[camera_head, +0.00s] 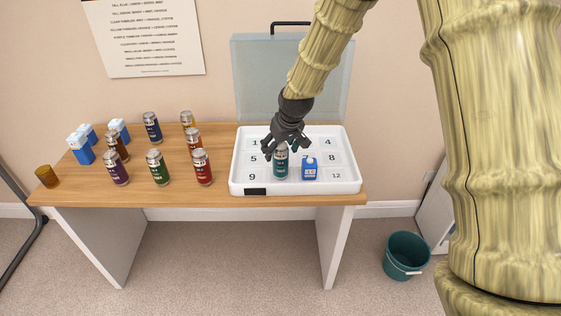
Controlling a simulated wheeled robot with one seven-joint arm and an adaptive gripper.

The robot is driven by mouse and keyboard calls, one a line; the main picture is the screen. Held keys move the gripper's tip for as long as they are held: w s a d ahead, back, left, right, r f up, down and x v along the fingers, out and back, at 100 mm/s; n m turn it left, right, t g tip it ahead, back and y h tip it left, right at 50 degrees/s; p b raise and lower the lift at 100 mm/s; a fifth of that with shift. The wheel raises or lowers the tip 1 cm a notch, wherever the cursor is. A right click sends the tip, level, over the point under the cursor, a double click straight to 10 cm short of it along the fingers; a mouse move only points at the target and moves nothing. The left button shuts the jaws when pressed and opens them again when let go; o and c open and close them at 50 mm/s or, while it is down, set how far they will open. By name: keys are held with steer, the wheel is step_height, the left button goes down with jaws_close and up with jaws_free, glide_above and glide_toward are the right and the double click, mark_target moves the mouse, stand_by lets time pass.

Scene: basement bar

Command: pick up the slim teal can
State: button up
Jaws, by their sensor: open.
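The slim teal can (281,166) stands upright in the white numbered tray (352,184) at the right of the wooden table. My gripper (279,153) comes down from above and is open at the top of the can, with its dark fingers beside and partly in front of the can's upper end. Whether the fingers touch the can cannot be told. A small blue-and-white carton (309,169) stands in the tray just right of the can.
The tray's clear lid (262,80) stands raised behind it. Several cans, such as a red one (202,169) and a green one (157,169), stand left on the table (222,136) with cartons (80,150) and an amber cup (47,176). A teal bucket (405,257) is on the floor.

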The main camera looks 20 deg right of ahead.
steer(key=shift+p+x, duration=0.45)
steer(key=shift+x, duration=2.15)
steer(key=shift+s+d, duration=0.1)
steer(key=shift+d, duration=0.15)
steer(key=shift+c, duration=0.5)
steer(key=c, duration=1)
steer(key=shift+c, duration=1)
steer(key=shift+r, duration=0.1)
